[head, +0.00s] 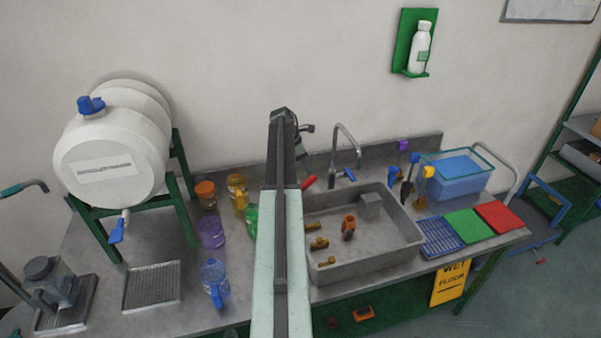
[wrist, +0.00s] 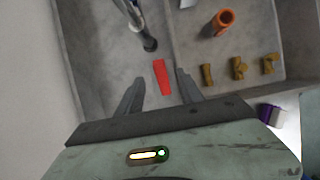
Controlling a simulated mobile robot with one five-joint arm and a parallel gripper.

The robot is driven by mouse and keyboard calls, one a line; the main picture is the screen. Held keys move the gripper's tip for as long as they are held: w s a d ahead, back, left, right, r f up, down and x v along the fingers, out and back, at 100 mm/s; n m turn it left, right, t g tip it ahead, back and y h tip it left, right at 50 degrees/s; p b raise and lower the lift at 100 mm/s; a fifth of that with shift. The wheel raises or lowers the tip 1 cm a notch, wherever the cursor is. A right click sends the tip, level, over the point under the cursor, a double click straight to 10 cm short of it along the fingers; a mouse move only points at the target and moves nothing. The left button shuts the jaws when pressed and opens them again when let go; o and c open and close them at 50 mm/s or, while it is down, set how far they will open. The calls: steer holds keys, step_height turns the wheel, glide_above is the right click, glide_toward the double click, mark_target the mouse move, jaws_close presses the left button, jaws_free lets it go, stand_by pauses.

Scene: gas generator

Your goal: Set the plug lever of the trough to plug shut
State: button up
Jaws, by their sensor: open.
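The grey trough (head: 412,228) is set in the bench, right of my arm. A red lever (head: 308,182), likely the plug lever, sits at its back left corner, close beside my arm. In the wrist view the red lever (wrist: 161,77) shows ahead of and between the fingertips of my gripper (wrist: 160,86). The fingers are apart, with nothing held. I cannot tell how far the lever is from the fingers. The plug itself is not clearly visible. In the head view my arm hides the gripper's jaws.
A tap (head: 334,158) with a blue handle (head: 349,174) rises behind the trough. Coloured jugs (head: 211,232) stand left of my arm. A blue tub (head: 460,175) stands at the right.

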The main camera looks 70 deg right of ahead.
mark_target(312, 177)
steer(key=shift+s+d, duration=0.2)
steer(key=shift+f+b, duration=0.45)
steer(key=shift+b, duration=0.1)
steer(key=b+x, duration=0.6)
steer(key=x, duration=0.1)
steer(key=shift+w+a, duration=0.15)
steer(key=shift+w, duration=0.05)
steer(key=shift+r, duration=0.1)
jaws_close()
stand_by(0.5)
